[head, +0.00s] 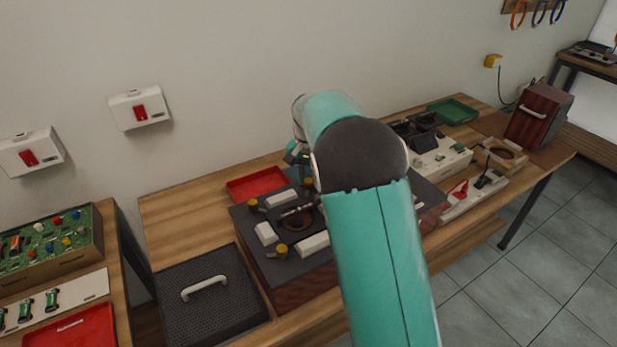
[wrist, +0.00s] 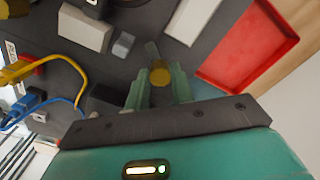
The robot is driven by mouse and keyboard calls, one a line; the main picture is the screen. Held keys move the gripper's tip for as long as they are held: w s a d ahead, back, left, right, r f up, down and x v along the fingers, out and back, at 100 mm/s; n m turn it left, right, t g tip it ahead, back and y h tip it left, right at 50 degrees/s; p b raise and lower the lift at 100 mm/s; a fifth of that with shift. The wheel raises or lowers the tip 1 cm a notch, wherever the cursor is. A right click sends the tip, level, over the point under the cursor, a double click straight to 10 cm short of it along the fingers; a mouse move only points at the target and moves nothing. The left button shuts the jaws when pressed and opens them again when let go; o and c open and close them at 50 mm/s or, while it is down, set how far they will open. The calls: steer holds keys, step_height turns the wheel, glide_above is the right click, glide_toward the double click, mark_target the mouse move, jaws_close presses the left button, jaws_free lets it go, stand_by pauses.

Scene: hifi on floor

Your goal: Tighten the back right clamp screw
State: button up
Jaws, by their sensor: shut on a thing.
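The clamp screw in my jaws shows a yellow-brown round head (wrist: 160,73) in the wrist view, with a grey clamp bar beyond it. My gripper (wrist: 160,90) has one finger on each side of that head and is shut on it. In the head view my arm covers the right part of the dark fixture (head: 246,233), and the gripper is mostly hidden behind it. Other yellow-headed screws stand at the fixture's front left (head: 281,250) and back left (head: 253,205). The turn of the held screw cannot be read.
A red tray (head: 256,184) lies behind the fixture, close to my gripper in the wrist view (wrist: 250,42). White blocks (wrist: 85,28) and yellow and blue cables (wrist: 68,68) are near. A mesh panel with a handle (head: 205,288) lies at front left.

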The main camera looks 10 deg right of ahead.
mark_target(309, 181)
steer(key=shift+m, duration=0.6)
steer(key=o, duration=1)
step_height(309, 181, up, 14)
steer(key=shift+f, duration=0.1)
